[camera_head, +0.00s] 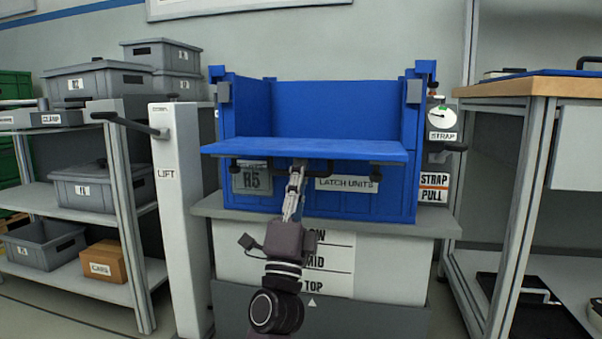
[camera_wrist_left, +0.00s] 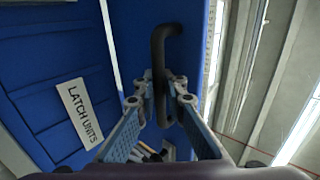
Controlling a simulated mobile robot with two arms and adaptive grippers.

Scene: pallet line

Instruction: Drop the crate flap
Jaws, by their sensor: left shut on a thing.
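The blue crate (camera_head: 338,108) stands on the grey lift platform, with a "LATCH UNITS" label on its front. Its flap (camera_head: 305,148) is folded outward and lies about level across the front of the crate. My left gripper (camera_head: 298,166) is at the underside of the flap, near its middle. In the left wrist view its fingers (camera_wrist_left: 160,88) are closed around the black flap handle (camera_wrist_left: 158,52), with the blue flap (camera_wrist_left: 140,25) behind. The label (camera_wrist_left: 80,115) also shows there. My right gripper is in neither view.
A white lift post (camera_head: 178,200) with a lever stands left of the crate. A shelf rack (camera_head: 85,195) with grey bins is farther left. A strap gauge (camera_head: 440,117) is at the crate's right, and a wooden-topped bench (camera_head: 540,86) stands at the far right.

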